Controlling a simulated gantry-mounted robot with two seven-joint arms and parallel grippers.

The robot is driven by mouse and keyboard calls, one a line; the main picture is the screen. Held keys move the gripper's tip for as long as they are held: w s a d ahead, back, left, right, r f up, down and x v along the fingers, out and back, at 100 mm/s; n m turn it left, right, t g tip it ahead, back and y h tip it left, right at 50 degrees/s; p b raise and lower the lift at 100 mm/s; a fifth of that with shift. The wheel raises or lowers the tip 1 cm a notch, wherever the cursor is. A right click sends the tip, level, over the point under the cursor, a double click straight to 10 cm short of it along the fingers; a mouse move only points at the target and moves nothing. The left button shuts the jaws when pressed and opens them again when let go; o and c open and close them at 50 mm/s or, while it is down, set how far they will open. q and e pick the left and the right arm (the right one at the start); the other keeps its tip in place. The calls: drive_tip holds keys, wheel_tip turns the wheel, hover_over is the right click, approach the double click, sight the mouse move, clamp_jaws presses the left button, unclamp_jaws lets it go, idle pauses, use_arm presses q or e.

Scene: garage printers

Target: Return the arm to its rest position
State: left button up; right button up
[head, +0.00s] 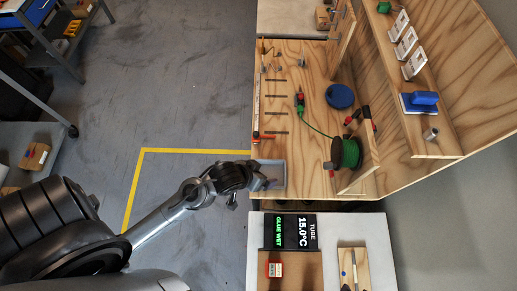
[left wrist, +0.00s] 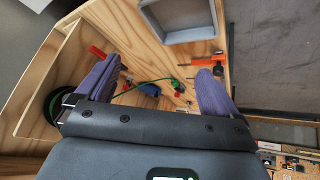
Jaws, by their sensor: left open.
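My left arm comes in from the lower left in the head view and reaches the plywood bench's near left corner. My left gripper (head: 264,183) is over or beside a grey square tray (head: 283,176) there; its fingers are small and partly hidden by the wrist. In the left wrist view my left gripper (left wrist: 157,84) has its two purple fingers wide apart with nothing between them. The grey tray (left wrist: 208,32) lies beyond the fingers at the top. My right gripper is in neither view.
The plywood bench (head: 305,160) holds a green spool (head: 346,153) on a stand, a blue disc (head: 340,96) and several small tools. A white table (head: 378,235) with a dark display (head: 290,231) stands below it. Grey floor (head: 175,95) with yellow tape is open to the left.

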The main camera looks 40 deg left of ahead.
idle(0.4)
use_arm(q)
drive_tip(key=s+a+r+m+g+y, duration=0.1)
drive_tip(key=s+a+r+m+g, duration=0.15)
drive_tip(key=s, duration=0.55)
wheel_tip(320, 180, up, 15)
drive_tip(key=p, duration=1.5)
drive_tip(key=shift+s+d+r+m, duration=0.15)
drive_tip(key=shift+s+r+m, duration=0.05)
drive_tip(key=shift+s+m, duration=0.2)
